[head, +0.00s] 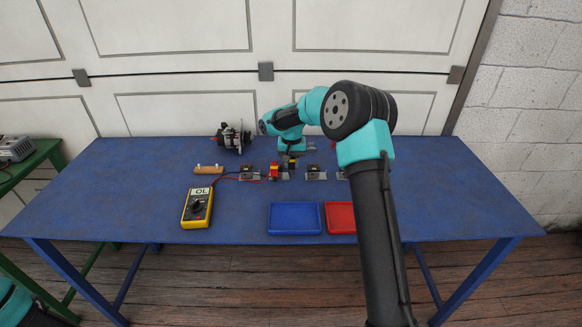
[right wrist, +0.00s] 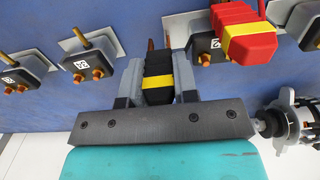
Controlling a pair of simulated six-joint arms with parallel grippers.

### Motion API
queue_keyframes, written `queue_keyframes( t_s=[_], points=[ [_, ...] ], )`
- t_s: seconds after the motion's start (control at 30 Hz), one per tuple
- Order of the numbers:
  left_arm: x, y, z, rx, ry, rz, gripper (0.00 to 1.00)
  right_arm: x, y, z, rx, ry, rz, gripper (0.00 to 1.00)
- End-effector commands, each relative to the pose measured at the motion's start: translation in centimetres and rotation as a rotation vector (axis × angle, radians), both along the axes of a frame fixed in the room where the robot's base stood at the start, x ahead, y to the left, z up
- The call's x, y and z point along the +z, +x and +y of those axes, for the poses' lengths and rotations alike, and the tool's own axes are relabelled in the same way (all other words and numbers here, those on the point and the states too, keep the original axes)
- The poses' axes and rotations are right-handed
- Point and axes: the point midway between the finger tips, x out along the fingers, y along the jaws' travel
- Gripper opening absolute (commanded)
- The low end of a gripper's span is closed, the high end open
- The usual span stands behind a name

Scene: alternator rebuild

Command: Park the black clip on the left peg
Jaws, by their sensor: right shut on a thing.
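The black clip, with a yellow band, sits between the fingers of my right gripper in the right wrist view (right wrist: 157,80). My right gripper (right wrist: 158,85) is shut on it. A copper stud (right wrist: 150,45) shows just behind the clip; I cannot tell whether the clip still grips it. In the head view my right gripper (head: 290,161) is low over the row of parts, and the clip is too small to make out. A wooden rest with two pale pegs (head: 208,170) lies to its left; the left peg (head: 199,166) looks empty. My left gripper is out of view.
A red clip (right wrist: 245,35) with a yellow band is on the neighbouring block. Several small studded blocks (head: 315,173) stand in a row. The yellow multimeter (head: 197,208), blue tray (head: 295,218) and red tray (head: 341,218) are in front. The alternator (head: 232,137) stands behind.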

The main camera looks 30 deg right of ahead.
Motion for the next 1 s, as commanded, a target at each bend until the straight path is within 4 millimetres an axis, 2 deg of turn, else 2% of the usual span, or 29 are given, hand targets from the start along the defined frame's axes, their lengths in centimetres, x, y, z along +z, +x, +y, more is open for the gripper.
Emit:
queue_keyframes(
  t_s=[0.2,0.37,1.0],
  points=[
    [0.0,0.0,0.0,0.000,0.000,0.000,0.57,2.1,0.0,0.0,0.000,0.000,-0.002,0.16],
    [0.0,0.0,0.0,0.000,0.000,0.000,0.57,3.2,0.0,0.0,0.000,0.000,0.000,0.16],
    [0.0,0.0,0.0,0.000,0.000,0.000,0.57,3.2,0.0,0.0,0.000,0.000,0.000,0.16]
  ],
)
